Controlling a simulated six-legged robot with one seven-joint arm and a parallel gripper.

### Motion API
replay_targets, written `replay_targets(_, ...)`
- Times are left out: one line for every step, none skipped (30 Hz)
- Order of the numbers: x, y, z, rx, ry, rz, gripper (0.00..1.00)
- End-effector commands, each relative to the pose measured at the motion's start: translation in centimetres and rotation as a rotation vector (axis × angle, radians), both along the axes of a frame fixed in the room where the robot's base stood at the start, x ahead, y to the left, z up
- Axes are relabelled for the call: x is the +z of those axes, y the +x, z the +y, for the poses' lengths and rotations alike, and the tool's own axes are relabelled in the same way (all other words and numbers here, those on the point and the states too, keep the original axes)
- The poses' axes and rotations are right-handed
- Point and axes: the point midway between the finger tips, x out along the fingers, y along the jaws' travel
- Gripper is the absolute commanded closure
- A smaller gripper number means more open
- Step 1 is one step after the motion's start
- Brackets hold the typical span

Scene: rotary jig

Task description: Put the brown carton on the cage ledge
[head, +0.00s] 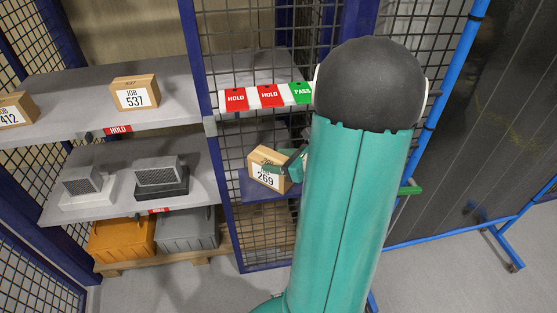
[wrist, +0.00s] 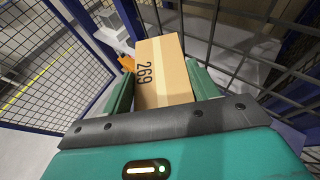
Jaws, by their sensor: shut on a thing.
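The brown carton (head: 262,170) has a white label reading 269 and is tilted in the head view. My gripper (head: 290,166) is shut on it, beside the mesh cage. In the wrist view the carton (wrist: 162,72) sits between the two green fingers of my gripper (wrist: 160,92). A grey ledge (head: 250,68) at the cage carries HOLD, HOLD and PASS tags along its front edge; the carton is lower than it in the picture. A blue surface (head: 252,190) shows just below the carton; whether they touch I cannot tell.
The left grey shelf (head: 70,92) holds cartons 537 (head: 134,93) and 412 (head: 14,110). A lower shelf (head: 125,197) holds two grey blocks, with orange (head: 120,240) and grey (head: 187,230) bins beneath. A blue post (head: 205,110) and mesh stand close to the carton.

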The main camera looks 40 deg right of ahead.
Motion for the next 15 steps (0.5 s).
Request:
replay_targets(-0.09, 0.01, -0.04, -0.001, -0.001, -0.002, 0.96)
replay_targets(-0.09, 0.02, -0.03, -0.001, -0.001, -0.002, 0.96)
replay_targets(-0.07, 0.02, -0.03, 0.0, -0.002, -0.002, 0.96)
replay_targets(-0.05, 0.03, -0.03, 0.0, -0.002, -0.002, 0.96)
replay_targets(-0.05, 0.02, -0.03, 0.0, -0.002, -0.002, 0.96)
replay_targets(-0.05, 0.02, -0.03, 0.0, -0.002, -0.002, 0.96)
replay_targets(-0.05, 0.03, -0.03, 0.0, -0.002, -0.002, 0.96)
replay_targets(-0.09, 0.02, -0.03, 0.0, -0.002, -0.002, 0.96)
replay_targets(-0.19, 0.02, -0.02, -0.001, -0.001, -0.002, 0.96)
replay_targets(-0.28, 0.02, -0.02, 0.0, -0.001, -0.001, 0.96)
replay_targets(-0.37, 0.02, -0.02, 0.0, -0.001, -0.001, 0.96)
replay_targets(-0.48, 0.02, -0.01, 0.0, -0.001, -0.001, 0.96)
replay_targets(-0.48, -0.01, 0.0, 0.0, -0.001, 0.0, 0.34)
replay_targets(-0.48, -0.01, 0.0, 0.0, -0.001, 0.0, 0.29)
replay_targets(-0.48, 0.0, 0.0, 0.0, -0.001, 0.0, 0.21)
